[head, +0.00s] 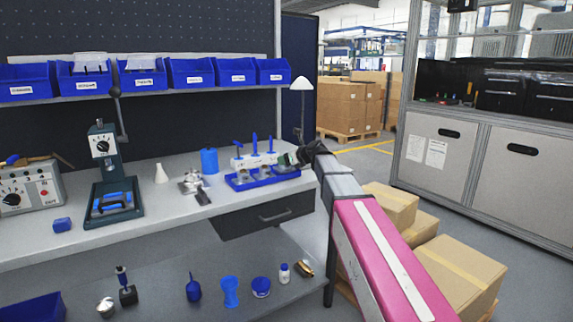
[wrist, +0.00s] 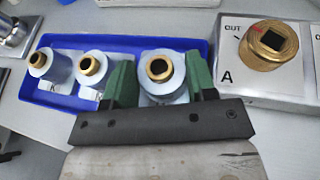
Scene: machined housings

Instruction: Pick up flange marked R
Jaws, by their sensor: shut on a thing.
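A blue tray (wrist: 62,96) holds three light blue-grey flanges with brass-coloured rings in the wrist view: a left one (wrist: 58,72), a middle one (wrist: 92,82) and a right one (wrist: 172,87). My gripper (wrist: 161,65) has its green fingers on both sides of the right flange and is shut on it. The flange is upright and appears still at the tray; I cannot tell whether it touches the tray floor. No letter R is readable on any flange. In the head view my gripper (head: 289,159) is over the right end of the tray (head: 245,186), hiding part of it.
A plate (wrist: 234,78) marked "A" and "CUT", with a brass square-holed piece (wrist: 270,44), lies right of the tray. In the head view, a white rack (head: 240,162) with blue-handled items stands behind the tray, and a lamp (head: 302,84) behind my gripper.

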